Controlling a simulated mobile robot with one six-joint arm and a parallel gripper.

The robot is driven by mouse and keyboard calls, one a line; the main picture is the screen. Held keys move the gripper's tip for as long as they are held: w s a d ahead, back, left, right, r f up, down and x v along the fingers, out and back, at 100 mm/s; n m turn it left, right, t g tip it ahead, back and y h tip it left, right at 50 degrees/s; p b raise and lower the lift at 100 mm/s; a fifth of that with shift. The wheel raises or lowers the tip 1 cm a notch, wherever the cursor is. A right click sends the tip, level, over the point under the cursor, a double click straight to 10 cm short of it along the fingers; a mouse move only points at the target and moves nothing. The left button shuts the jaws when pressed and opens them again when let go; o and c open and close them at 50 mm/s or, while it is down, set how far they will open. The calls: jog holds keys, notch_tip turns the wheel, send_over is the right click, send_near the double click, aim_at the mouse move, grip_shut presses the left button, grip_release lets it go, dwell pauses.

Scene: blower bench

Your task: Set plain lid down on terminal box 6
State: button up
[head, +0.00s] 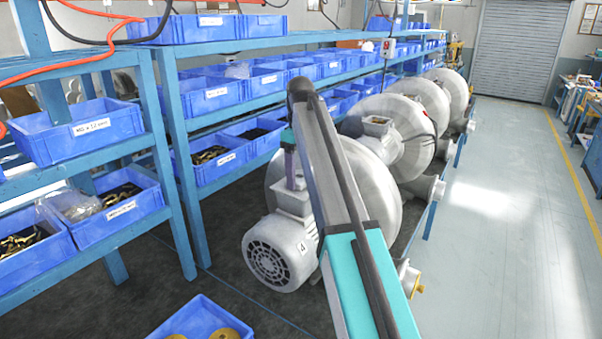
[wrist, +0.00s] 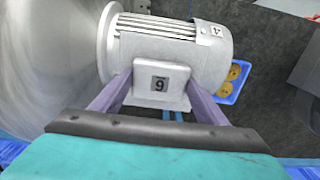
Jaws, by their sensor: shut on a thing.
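My gripper (wrist: 160,80) is shut on a pale grey, rounded-square piece, which I take as the plain lid (wrist: 160,67). The piece is over the terminal box on the nearest motor (wrist: 180,45). In the head view my gripper (head: 289,165) points down over the grey terminal box (head: 296,202) on that motor, whose end carries a tag like 4. The lid is hard to make out there. Whether lid and box touch cannot be told.
A row of grey blowers (head: 405,125) runs back on the right. Blue shelves with bins (head: 110,205) line the left. The aisle (head: 510,230) is clear.

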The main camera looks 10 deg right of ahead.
jog(key=shift+f, duration=0.15)
jog(key=o, duration=1.2)
jog(key=shift+o, duration=0.2)
